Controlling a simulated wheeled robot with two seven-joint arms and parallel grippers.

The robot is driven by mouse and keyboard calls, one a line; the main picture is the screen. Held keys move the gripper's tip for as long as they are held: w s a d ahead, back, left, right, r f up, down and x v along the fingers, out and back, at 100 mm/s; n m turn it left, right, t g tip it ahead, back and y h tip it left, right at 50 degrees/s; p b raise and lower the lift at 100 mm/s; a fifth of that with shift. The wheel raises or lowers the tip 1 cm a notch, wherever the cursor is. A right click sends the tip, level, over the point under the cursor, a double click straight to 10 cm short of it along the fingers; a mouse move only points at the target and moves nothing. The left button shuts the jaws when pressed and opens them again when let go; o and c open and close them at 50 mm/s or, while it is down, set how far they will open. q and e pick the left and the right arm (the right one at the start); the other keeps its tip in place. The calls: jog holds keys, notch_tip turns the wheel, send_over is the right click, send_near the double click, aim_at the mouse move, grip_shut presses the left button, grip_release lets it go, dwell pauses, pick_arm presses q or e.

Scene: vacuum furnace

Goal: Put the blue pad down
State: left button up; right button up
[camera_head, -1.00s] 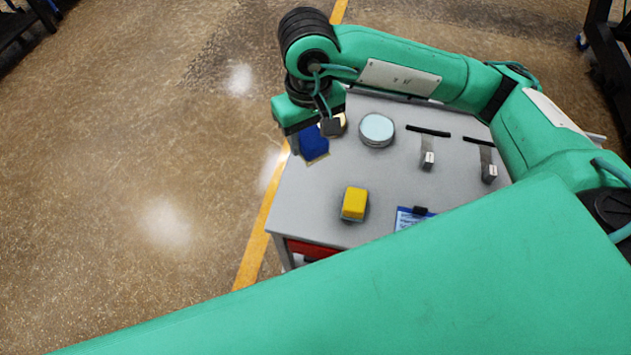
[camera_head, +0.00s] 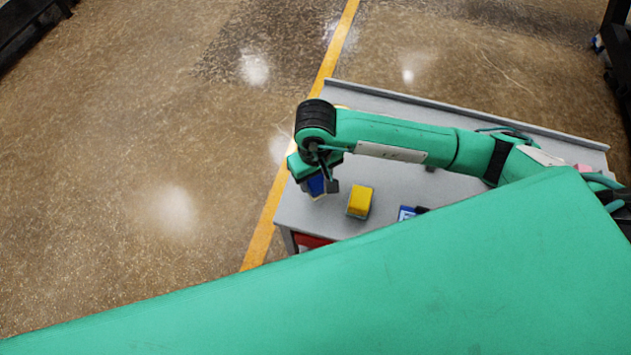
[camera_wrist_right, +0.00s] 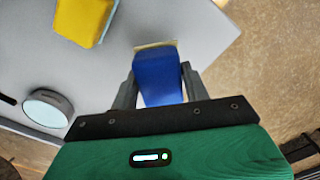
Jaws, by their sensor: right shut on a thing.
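The blue pad (camera_wrist_right: 158,77) is between the two fingers of my right gripper (camera_wrist_right: 158,84), which is shut on it. In the head view the blue pad (camera_head: 316,185) shows below my right gripper (camera_head: 318,188), at the left end of the grey table (camera_head: 395,188). A pale yellowish edge shows at the pad's far end in the wrist view. I cannot tell whether the pad touches the table top. My left gripper is not in view.
A round pale-topped tin (camera_wrist_right: 47,108) shows in the wrist view. Open floor lies left of the table.

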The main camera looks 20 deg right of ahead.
aim_at(315, 186)
notch_tip(315, 186, down, 4)
jog(key=shift+r+p, duration=0.15)
jog(key=shift+p, duration=0.35)
jog(key=shift+f+b, duration=0.35)
jog(key=shift+f, duration=0.05)
jog(key=o, duration=0.9)
jog(key=shift+r, duration=0.1)
